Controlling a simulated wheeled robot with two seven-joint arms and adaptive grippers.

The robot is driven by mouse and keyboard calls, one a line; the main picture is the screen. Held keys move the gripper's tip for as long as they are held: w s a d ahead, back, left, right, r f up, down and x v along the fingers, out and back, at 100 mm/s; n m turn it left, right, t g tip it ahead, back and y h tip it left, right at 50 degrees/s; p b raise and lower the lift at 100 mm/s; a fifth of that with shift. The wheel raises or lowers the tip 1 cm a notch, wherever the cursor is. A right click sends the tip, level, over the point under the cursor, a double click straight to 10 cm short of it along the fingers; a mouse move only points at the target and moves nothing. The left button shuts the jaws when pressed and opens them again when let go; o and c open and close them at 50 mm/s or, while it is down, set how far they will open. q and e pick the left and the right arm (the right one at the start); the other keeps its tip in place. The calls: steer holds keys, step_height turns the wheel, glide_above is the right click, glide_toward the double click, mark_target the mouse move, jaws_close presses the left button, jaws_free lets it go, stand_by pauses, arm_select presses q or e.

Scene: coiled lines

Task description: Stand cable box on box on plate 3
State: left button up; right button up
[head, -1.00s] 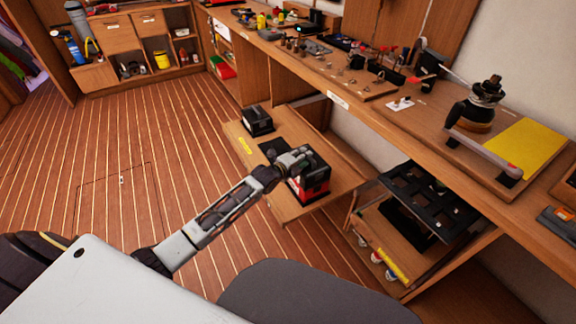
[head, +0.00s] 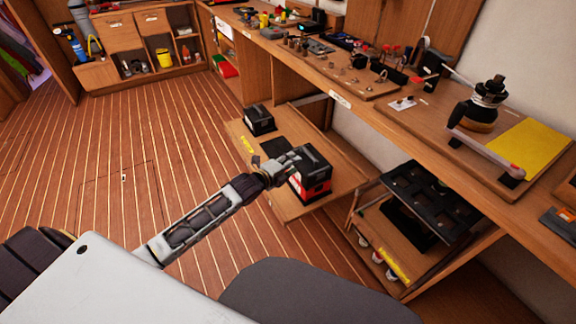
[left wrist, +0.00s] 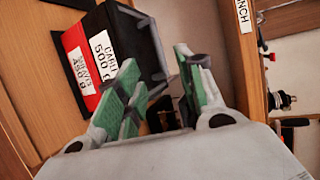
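The black cable box (head: 313,158), labelled 500 g, sits on top of a red box (head: 316,188) on the low wooden shelf. In the left wrist view the cable box (left wrist: 118,32) and the red sheaves box (left wrist: 76,62), labelled 450 g, show side by side because the view is tilted. My left gripper (head: 293,158) is at the near left side of the stack. In the left wrist view its green-padded fingers (left wrist: 157,62) are apart with nothing held between them. My right gripper is out of view.
Another black box (head: 259,119) stands at the shelf's far end, with a bare dark plate (head: 274,147) between it and the stack. The workbench (head: 340,97) overhangs behind the shelf. A black rack (head: 430,200) stands to the right. Open floor lies left.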

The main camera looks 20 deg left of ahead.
arm_select(q)
steer(key=shift+s+a+r, duration=0.15)
steer(key=shift+s+r, duration=0.05)
steer(key=shift+s, duration=0.4)
stand_by(0.3)
